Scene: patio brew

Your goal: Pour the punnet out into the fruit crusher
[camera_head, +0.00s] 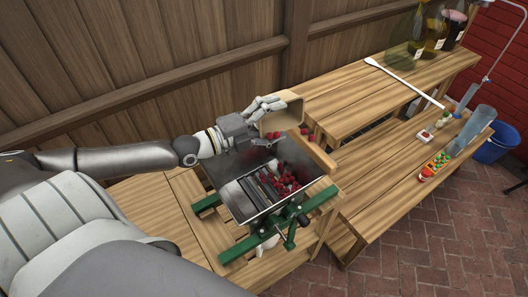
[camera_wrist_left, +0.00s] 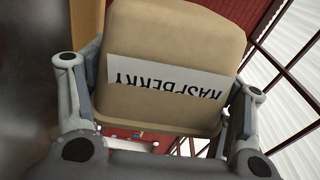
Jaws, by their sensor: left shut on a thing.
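My left gripper (camera_head: 262,126) is shut on the tan punnet (camera_head: 286,112) and holds it tilted over the far side of the fruit crusher (camera_head: 232,205). In the left wrist view the punnet (camera_wrist_left: 170,45) fills the space between the fingers (camera_wrist_left: 160,110), and its RASPBERRY label is upside down. Red raspberries (camera_head: 286,183) lie in the crusher's metal hopper, around the rollers. A few more berries are at the punnet's mouth and beside it. How many remain inside the punnet is hidden. My right gripper is not in view.
The crusher has green rails and stands on a wooden bench (camera_head: 160,217). A wooden block (camera_head: 318,155) is at the hopper's far right edge. A longer table (camera_head: 350,97) holds large bottles (camera_head: 432,30) and a white paddle (camera_head: 400,78). A lower bench holds small coloured items (camera_head: 435,164).

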